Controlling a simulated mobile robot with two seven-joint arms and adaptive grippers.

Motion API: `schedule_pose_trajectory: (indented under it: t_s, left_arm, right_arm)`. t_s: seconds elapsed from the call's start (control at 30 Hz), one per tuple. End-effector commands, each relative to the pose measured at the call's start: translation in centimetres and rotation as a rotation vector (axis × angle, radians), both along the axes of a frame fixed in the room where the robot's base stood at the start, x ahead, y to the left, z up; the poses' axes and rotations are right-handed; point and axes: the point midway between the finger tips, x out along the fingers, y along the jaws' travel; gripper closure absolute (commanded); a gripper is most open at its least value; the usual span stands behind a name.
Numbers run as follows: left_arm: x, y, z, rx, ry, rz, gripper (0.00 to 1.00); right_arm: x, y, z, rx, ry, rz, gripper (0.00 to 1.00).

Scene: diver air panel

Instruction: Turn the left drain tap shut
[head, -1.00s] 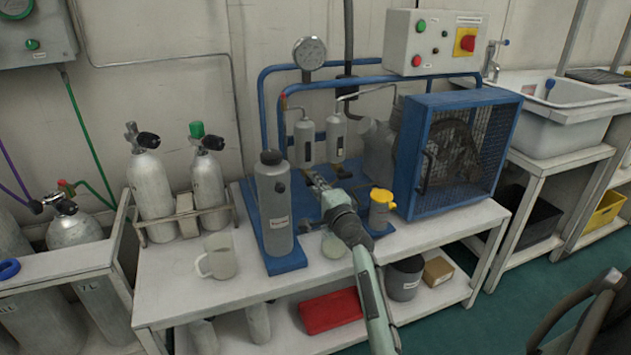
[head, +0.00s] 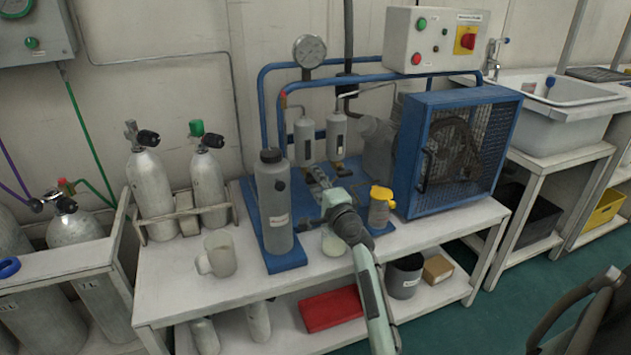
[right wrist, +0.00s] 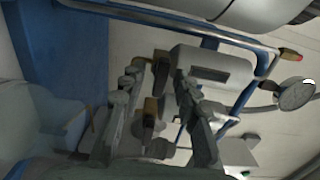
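Two grey cylinders hang side by side on the blue-framed panel, each with a brass drain fitting below. The left cylinder (head: 304,140) shows in the right wrist view (right wrist: 215,68), with the brass left drain tap (right wrist: 160,66) at its lower end. The right cylinder (head: 336,135) has its own brass drain tap (right wrist: 150,112). My right gripper (head: 314,174) is at the foot of the left cylinder. In the right wrist view its fingers (right wrist: 158,82) are apart, the left tap showing between or just beyond their tips. I cannot tell whether they touch it. My left gripper is out of view.
A tall grey cylinder (head: 273,200) stands close to the left of my right gripper. A yellow-topped pot (head: 381,207) is to the right, and a small glass jar (head: 334,243) is beneath my wrist. A caged blue compressor (head: 458,150) stands farther right. A jug (head: 217,255) sits front left.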

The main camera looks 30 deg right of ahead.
Motion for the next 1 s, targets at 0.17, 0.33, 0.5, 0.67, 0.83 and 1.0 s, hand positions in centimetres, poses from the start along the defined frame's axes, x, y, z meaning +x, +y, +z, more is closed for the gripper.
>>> schedule_pose_trajectory:
  t_s: [0.17,0.33,0.5,0.67,0.83,1.0]
  left_arm:
    - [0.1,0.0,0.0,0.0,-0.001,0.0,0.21]
    - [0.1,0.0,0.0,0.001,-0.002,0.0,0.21]
    - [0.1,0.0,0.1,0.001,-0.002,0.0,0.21]
    - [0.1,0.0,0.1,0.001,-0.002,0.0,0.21]
    - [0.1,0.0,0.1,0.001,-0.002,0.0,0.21]
    - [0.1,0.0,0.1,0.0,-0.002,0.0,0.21]
  right_arm:
    - [-2.6,0.6,-0.1,0.0,0.002,-0.001,0.69]
    - [-5.3,1.3,-0.1,-0.001,0.002,0.0,0.69]
    - [-6.8,1.6,-0.1,0.001,0.002,0.0,0.69]
    - [-7.1,1.7,0.0,0.001,0.001,0.0,0.69]
    - [-7.0,1.7,0.0,0.001,0.001,0.0,0.69]
    - [-7.0,1.7,0.0,0.001,0.001,-0.001,0.69]
